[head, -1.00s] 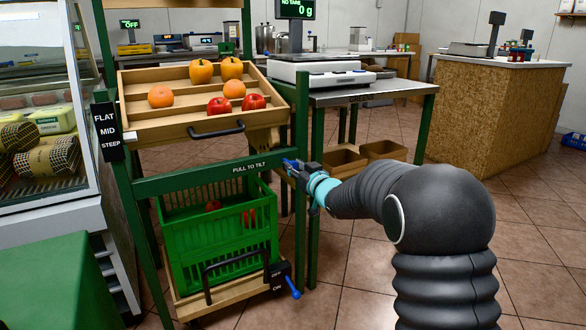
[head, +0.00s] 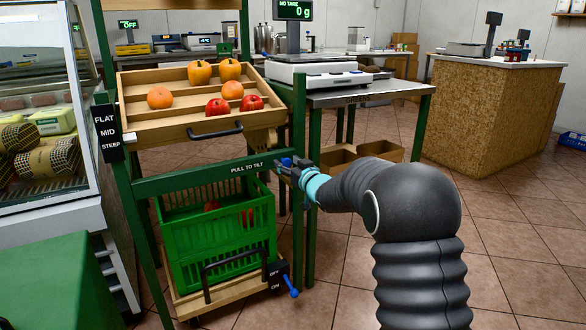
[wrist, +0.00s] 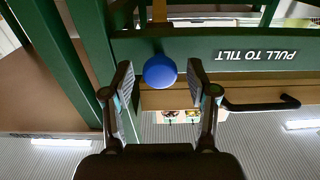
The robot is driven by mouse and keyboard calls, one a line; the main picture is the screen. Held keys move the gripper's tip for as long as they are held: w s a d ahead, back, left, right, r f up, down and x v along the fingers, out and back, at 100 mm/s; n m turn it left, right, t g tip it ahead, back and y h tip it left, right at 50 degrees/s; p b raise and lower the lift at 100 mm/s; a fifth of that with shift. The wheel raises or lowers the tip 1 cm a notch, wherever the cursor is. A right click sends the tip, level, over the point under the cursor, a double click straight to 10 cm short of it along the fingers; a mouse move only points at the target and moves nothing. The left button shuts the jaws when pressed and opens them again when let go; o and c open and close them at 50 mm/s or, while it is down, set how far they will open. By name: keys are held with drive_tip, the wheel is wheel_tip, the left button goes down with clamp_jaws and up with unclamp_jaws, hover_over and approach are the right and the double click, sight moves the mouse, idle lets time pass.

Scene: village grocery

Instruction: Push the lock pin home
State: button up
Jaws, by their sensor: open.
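The lock pin shows as a round blue knob (wrist: 160,71) in the wrist view, at the end of the green rail marked PULL TO TILT (wrist: 255,50). My gripper (wrist: 160,73) is open, with one finger on each side of the knob and a gap on both sides. In the head view my gripper (head: 287,165) is at the right end of the rail (head: 205,178), close to the right green post. The pin's shaft is hidden behind the knob, so I cannot tell how deep it sits.
A tilted wooden tray (head: 180,125) of fruit and peppers is above the rail. A green crate (head: 222,245) stands below, with a blue-tipped OFF/ON lever (head: 289,286) beside it. A steel scale table (head: 372,92) is close on the right. Open tiled floor lies further right.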

drive_tip(key=v, duration=1.2)
drive_tip(key=shift+w, duration=0.15)
idle(0.3)
drive_tip(key=s+d+f+m+g+h, duration=0.2)
drive_tip(key=s+d+f+g+h, duration=0.15)
drive_tip(key=d+f+h, duration=0.6)
drive_tip(key=s+d+f+m+g+p, duration=0.1)
drive_tip(key=s+d+f+g, duration=0.15)
drive_tip(key=s, duration=0.45)
drive_tip(key=s+r+m+g+p, duration=0.1)
drive_tip(key=s+r, duration=0.4)
drive_tip(key=s, duration=0.5)
drive_tip(key=s+r+m+g+p, duration=0.1)
drive_tip(key=s+r, duration=0.4)
drive_tip(key=s, duration=0.6)
drive_tip(key=s+r+g+p, duration=0.2)
drive_tip(key=s+r+p, duration=0.3)
drive_tip(key=s, duration=0.6)
drive_tip(key=shift+s+a+m+y, duration=0.15)
drive_tip(key=shift+s+m+y, duration=0.1)
drive_tip(key=shift+m+y, duration=0.15)
